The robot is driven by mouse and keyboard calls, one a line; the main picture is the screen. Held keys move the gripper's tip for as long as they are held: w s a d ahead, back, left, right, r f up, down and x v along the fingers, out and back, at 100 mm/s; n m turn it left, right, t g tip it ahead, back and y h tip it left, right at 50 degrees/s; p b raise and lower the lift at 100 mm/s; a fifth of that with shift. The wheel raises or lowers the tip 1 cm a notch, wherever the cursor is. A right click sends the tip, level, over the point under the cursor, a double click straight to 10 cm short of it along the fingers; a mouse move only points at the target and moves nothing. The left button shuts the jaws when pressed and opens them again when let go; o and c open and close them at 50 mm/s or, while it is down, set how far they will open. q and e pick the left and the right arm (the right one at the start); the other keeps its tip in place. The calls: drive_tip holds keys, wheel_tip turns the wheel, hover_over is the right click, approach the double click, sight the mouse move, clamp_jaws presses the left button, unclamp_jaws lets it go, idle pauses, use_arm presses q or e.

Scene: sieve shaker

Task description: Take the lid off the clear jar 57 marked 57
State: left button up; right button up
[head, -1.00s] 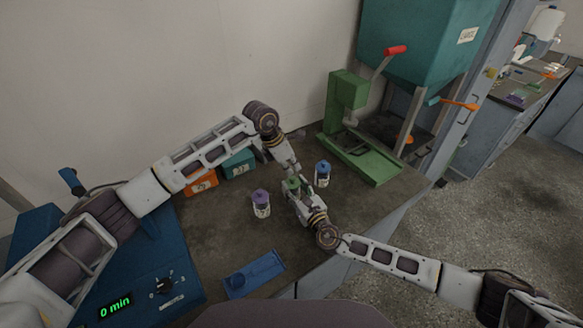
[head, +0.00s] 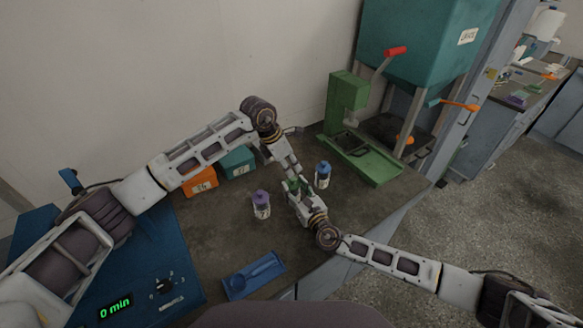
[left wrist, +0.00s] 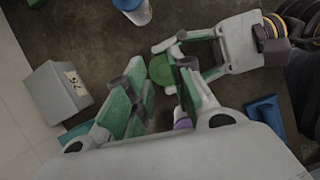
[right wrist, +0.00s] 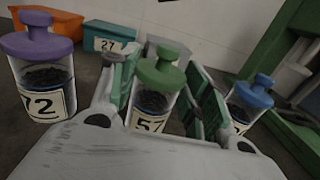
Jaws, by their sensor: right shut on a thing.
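The clear jar 57 (right wrist: 150,109) has a green knobbed lid (right wrist: 159,75) and dark grains inside; its label is partly covered. The lid is on the jar, and it also shows in the head view (head: 294,185) and the left wrist view (left wrist: 160,69). My right gripper (head: 298,191) is shut on the jar's body, one finger on each side. My left gripper (left wrist: 158,85) is open, its fingers pointing down towards the lid from above, with a gap between them. The head view does not show clearly how near the fingertips are to the knob.
A purple-lidded jar (head: 261,205) and a blue-lidded jar (head: 322,174) stand on either side. Orange (head: 201,182), teal (head: 238,163) and grey (left wrist: 57,92) boxes stand behind. A blue tray (head: 254,275) lies in front, and a green press (head: 361,155) stands back right.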

use_arm(q)
drive_tip(key=v, duration=1)
drive_tip(key=shift+r, duration=0.15)
use_arm(e)
drive_tip(key=o, duration=1.5)
drive_tip(key=shift+o, duration=0.2)
drive_tip(key=shift+s, duration=0.15)
drive_tip(key=shift+v, duration=5.9)
drive_tip(key=shift+o, duration=0.3)
